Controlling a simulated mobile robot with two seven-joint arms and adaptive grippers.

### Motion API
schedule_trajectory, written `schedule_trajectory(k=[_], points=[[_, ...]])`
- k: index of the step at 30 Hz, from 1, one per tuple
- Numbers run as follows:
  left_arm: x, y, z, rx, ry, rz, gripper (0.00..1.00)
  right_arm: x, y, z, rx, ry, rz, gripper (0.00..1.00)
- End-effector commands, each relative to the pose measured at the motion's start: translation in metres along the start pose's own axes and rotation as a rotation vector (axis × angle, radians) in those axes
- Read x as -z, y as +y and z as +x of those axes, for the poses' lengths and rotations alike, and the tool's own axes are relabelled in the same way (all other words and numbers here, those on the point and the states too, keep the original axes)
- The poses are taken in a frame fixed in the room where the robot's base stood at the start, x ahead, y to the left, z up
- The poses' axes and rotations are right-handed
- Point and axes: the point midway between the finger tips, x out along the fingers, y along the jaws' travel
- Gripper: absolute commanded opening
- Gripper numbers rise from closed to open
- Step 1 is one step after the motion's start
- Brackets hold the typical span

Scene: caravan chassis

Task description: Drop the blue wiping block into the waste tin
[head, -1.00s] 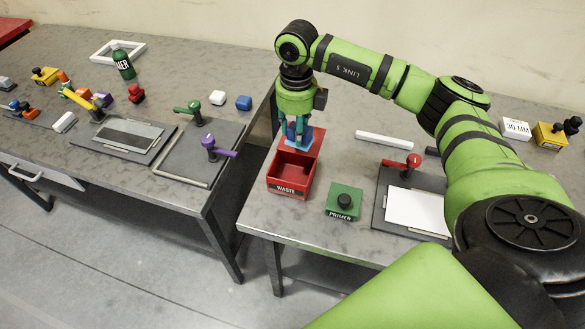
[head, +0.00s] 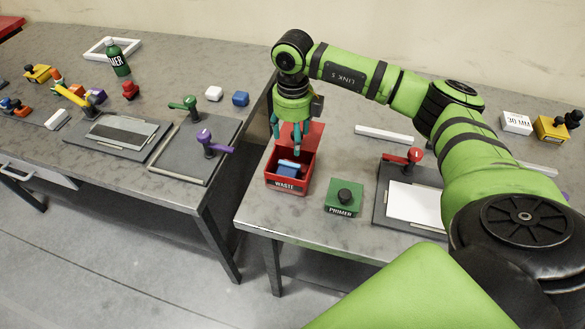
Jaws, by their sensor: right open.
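The red waste tin (head: 288,187), labelled WASTE, stands at the left front of the right table. A blue block with a lighter top (head: 288,168) lies inside the tin. I take it to be the blue wiping block. My right gripper (head: 286,147) is open and empty just above the tin's back part, fingers pointing down, apart from the block. Another blue block (head: 240,98) sits on the left table beside a white one. My left gripper is not in view.
A green PRIMER box (head: 344,198) stands right of the tin. A board with a red-handled clamp and white sheet (head: 413,202) lies further right. A white bar (head: 384,133) lies behind. The left table (head: 190,60) holds boards, clamps and a green bottle (head: 117,60). A gap separates the tables.

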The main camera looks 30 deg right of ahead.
Motion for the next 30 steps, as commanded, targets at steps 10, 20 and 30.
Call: schedule_trajectory(k=[10, 20, 30], points=[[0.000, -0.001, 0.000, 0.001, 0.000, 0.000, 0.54, -0.002, 0.000, -0.041, 0.000, -0.007, 0.000, 0.67], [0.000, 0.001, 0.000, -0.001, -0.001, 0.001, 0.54, -0.001, 0.000, -0.105, 0.001, -0.003, 0.000, 0.67], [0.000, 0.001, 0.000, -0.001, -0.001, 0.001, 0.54, 0.000, 0.000, -0.120, 0.000, 0.000, 0.000, 0.67]])
